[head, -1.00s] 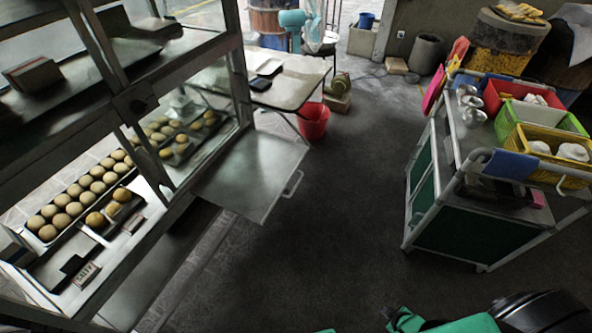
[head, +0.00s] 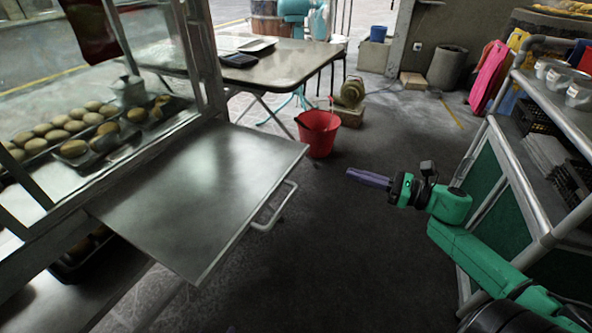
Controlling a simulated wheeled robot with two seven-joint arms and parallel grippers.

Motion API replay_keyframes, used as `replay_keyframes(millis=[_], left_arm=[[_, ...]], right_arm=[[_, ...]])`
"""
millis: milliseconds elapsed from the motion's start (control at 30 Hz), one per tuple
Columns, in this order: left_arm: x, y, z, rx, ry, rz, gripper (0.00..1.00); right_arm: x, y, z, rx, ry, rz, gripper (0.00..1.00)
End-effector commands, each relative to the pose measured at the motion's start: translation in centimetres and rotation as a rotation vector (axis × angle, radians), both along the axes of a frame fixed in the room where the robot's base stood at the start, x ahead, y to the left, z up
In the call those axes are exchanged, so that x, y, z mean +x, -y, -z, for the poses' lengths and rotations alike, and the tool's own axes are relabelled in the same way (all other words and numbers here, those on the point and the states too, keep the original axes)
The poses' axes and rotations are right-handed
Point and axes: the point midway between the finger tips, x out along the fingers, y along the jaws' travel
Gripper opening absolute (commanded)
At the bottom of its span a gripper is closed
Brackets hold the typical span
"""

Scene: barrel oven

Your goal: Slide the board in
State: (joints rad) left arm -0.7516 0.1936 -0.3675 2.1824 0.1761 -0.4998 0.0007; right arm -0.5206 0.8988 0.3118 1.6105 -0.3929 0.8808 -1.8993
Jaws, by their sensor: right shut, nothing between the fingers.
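The board (head: 205,192) is a flat grey metal sheet, pulled out to the right from under the glass food case on the left. A light bar handle (head: 274,207) runs along its right edge. My right gripper (head: 352,173) is at the end of the green arm coming in from the lower right. Its purple fingers are shut and empty, pointing left toward the handle. In the picture it is right of the handle and apart from it. My left gripper does not show.
The glass case (head: 70,170) holds trays of buns. A red bucket (head: 318,138) stands on the floor beyond the board, near a table (head: 285,62). A green cart (head: 510,205) stands close on the right. Dark floor between board and cart is clear.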

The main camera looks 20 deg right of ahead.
Motion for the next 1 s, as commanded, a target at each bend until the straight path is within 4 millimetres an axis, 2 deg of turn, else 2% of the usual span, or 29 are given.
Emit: replay_keyframes(millis=[167, 500, 700, 1000], left_arm=[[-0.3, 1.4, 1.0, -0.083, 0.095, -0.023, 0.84], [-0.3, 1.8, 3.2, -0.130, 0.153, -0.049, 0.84], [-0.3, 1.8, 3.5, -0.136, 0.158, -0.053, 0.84], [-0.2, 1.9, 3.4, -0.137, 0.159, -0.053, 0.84]], right_arm=[[2.9, -2.4, 0.2, -0.002, 0.001, -0.001, 0.00], [8.4, -6.7, 0.1, 0.001, 0.001, 0.004, 0.00], [9.7, -7.8, 0.0, 0.005, -0.004, 0.005, 0.00], [9.7, -7.8, 0.0, 0.004, -0.005, 0.006, 0.00]])
